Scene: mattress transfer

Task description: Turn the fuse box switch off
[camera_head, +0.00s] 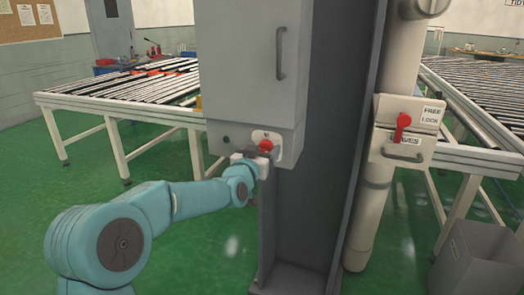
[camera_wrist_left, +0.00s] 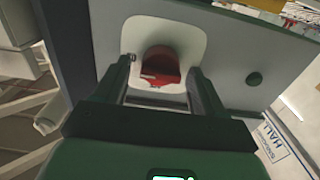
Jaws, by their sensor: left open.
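The fuse box (camera_head: 250,70) is a grey cabinet with a vertical handle, mounted on a dark column. Its red switch (camera_head: 266,145) sits on a pale plate low on the front face. My left gripper (camera_head: 262,158) is right at the switch from below left. In the left wrist view, the red switch (camera_wrist_left: 160,66) shows between the two open fingers of my left gripper (camera_wrist_left: 165,85), on its white plate (camera_wrist_left: 188,40). I cannot tell whether the fingers touch the switch. My right gripper is not in view.
A pipe (camera_head: 378,200) right of the column carries a second red lever (camera_head: 402,122) by "FREE" and "LOCK" labels. Roller conveyors stand at left (camera_head: 130,90) and right (camera_head: 470,90). A grey bin (camera_head: 480,262) is at lower right. Green floor is clear at lower left.

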